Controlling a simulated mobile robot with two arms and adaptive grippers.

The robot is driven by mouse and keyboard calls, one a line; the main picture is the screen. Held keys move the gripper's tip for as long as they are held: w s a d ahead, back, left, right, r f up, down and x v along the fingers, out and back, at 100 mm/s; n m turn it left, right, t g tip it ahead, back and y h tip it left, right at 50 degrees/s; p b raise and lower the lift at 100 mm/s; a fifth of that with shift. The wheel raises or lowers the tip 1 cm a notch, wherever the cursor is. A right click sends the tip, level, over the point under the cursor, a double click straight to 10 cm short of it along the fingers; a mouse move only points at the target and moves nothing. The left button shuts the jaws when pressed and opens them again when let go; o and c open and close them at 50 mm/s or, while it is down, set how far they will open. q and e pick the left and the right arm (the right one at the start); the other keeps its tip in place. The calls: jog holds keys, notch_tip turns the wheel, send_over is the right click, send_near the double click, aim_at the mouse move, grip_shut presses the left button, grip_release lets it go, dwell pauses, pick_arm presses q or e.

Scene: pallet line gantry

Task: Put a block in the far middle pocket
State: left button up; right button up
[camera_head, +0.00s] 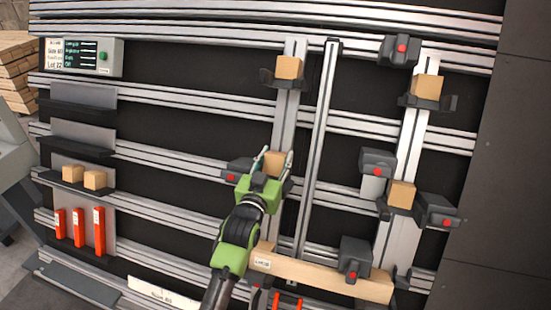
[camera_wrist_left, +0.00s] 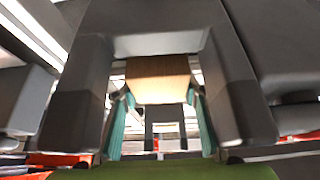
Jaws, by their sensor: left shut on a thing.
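My left gripper (camera_head: 272,161) is green with slim fingers, and it is shut on a tan wooden block (camera_head: 273,158) at the middle post (camera_head: 287,115). In the left wrist view the gripper (camera_wrist_left: 160,100) shows teal fingertips on both sides of the block (camera_wrist_left: 158,76). Dark walls (camera_wrist_left: 88,90) stand left and right of the block there. I cannot tell whether the block rests on anything. Another block (camera_head: 288,68) sits in a dark holder higher on the same post. Blocks also sit on the right post, one high (camera_head: 427,87) and one lower (camera_head: 401,195). My right gripper is out of view.
Dark clamps with red buttons stand close by, one left of the gripper (camera_head: 237,171) and one to its right (camera_head: 378,162). A wooden beam (camera_head: 325,277) lies below. Two spare blocks (camera_head: 73,174) sit on a left shelf. A thin rail (camera_head: 323,130) runs right of the middle post.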

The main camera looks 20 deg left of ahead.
pick_arm(q)
jog(key=shift+w+f, duration=0.1)
jog(key=shift+f, duration=0.85)
jog(key=shift+s+f+b, duration=0.2)
jog(key=shift+f+b, duration=0.1)
jog(key=shift+f, duration=0.55)
jog(key=o, duration=1.1)
jog(key=shift+o, duration=0.6)
jog(key=shift+r, duration=0.1)
jog(key=r, duration=1.3)
jog(key=shift+w+d+r, duration=0.15)
jog(key=shift+w+r, duration=0.05)
jog(key=shift+r, duration=0.05)
